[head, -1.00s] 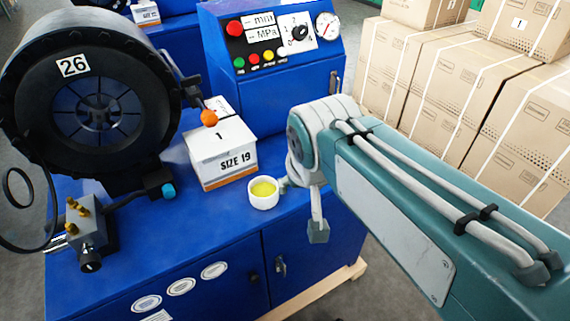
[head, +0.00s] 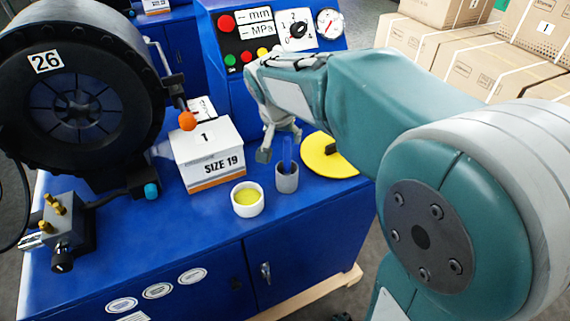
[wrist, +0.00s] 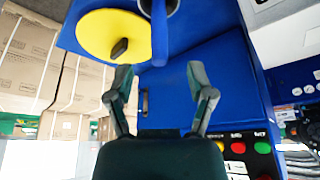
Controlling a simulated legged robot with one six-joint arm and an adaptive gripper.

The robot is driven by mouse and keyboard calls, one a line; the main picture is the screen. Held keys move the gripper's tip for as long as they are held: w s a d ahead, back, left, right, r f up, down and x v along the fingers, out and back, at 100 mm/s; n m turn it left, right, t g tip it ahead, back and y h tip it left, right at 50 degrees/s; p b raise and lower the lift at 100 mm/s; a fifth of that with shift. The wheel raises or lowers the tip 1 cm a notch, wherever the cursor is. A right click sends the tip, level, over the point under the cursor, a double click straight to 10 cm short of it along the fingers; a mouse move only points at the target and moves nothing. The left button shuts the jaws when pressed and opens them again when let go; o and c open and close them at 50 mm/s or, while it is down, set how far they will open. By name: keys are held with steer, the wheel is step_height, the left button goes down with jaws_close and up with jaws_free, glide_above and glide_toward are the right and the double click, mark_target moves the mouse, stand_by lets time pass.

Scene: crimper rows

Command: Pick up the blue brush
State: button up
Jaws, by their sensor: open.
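The blue brush (head: 287,150) stands upright in a small grey cup (head: 287,184) on the blue bench. Only its handle shows; its lower end is hidden in the cup. In the wrist view the blue handle (wrist: 160,38) comes down from the top edge, with part of the cup behind it. My gripper (wrist: 160,74) is open and empty, with the handle in line with the gap between its fingertips. In the head view the gripper is beside and above the brush, partly hidden by my arm.
A yellow disc with a dark knob (head: 340,163) lies right of the cup. A white pot of yellow stuff (head: 247,200) and a SIZE 19 box (head: 210,158) stand to the left. The control panel (head: 263,40) rises behind. Cartons (head: 440,45) are stacked at right.

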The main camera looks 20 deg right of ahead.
mark_target(286, 141)
steer(key=shift+w+f, duration=0.15)
steer(key=shift+f, duration=0.25)
steer(key=f, duration=0.1)
steer(key=w+d+f, duration=0.2)
steer(key=shift+f, duration=0.4)
steer(key=shift+w+f, duration=0.15)
steer(key=shift+f, duration=0.35)
steer(key=shift+a, duration=0.45)
steer(key=c, duration=0.9)
steer(key=shift+d, duration=0.25)
jaws_close()
